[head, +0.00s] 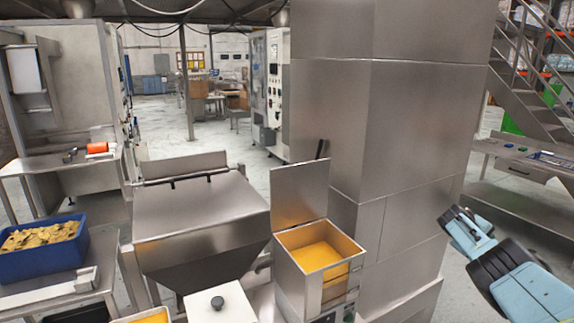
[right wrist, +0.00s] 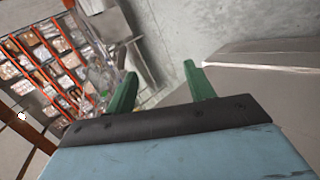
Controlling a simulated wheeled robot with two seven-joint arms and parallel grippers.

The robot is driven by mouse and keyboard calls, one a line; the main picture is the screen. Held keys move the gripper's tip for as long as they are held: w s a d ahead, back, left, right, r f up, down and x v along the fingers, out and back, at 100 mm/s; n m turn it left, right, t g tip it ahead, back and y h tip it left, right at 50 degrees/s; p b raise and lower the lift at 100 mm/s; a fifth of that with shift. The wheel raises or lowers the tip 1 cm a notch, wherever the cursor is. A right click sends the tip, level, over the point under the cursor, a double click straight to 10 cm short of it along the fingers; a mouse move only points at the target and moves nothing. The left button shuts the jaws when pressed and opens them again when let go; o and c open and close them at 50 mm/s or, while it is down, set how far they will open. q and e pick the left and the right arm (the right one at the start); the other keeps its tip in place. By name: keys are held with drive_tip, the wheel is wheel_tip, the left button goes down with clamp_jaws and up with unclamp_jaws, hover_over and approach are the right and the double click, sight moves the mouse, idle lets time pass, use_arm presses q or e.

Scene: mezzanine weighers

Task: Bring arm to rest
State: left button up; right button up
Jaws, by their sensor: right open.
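My right arm comes in at the lower right of the head view, light blue with black joints. In that view its hand end points up and left, beside the tall steel column, and the fingers cannot be made out. In the right wrist view my right gripper (right wrist: 158,85) shows two green fingers set well apart with nothing between them. Concrete floor and part of a grey surface lie beyond the fingers. My left gripper is not in view.
A tall steel column (head: 410,120) stands left of my right arm. A steel bin with yellow contents (head: 290,240) and a hopper (head: 200,215) stand ahead. A blue crate (head: 45,262) is at left. A steel bench (head: 525,165) and stairs (head: 525,75) are at right.

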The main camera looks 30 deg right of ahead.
drive_tip(key=s+a+f+n+t, duration=0.2)
drive_tip(key=s+f+n, duration=0.1)
drive_tip(key=s+f, duration=0.4)
drive_tip(key=s+a+f+n+t+y, duration=0.1)
drive_tip(key=s+f+n, duration=0.3)
drive_tip(key=s+f, duration=0.35)
drive_tip(key=s+a+f+n+t, duration=0.2)
drive_tip(key=s+f+n, duration=0.1)
drive_tip(key=s+f, duration=0.4)
drive_tip(key=s+a+f+m+g+y, duration=0.1)
drive_tip(key=s+a+f+y, duration=0.1)
drive_tip(key=a+f, duration=0.85)
drive_tip(key=s+a+f+m+y, duration=0.1)
drive_tip(key=s+a+f+y, duration=0.1)
drive_tip(key=a+f, duration=0.85)
drive_tip(key=s+a+f+m+y, duration=0.1)
drive_tip(key=a+f+y, duration=0.2)
drive_tip(key=a, duration=1.5)
drive_tip(key=s+a+f+m+y, duration=0.1)
drive_tip(key=s+a+f+y, duration=0.15)
drive_tip(key=a, duration=1.65)
wheel_tip(320, 180, down, 12)
drive_tip(key=d+b, duration=0.1)
drive_tip(key=b, duration=1)
drive_tip(key=shift+w+b, duration=0.3)
drive_tip(key=shift+w, duration=0.15)
drive_tip(key=shift+d+r+h, duration=0.1)
drive_tip(key=shift+h, duration=0.15)
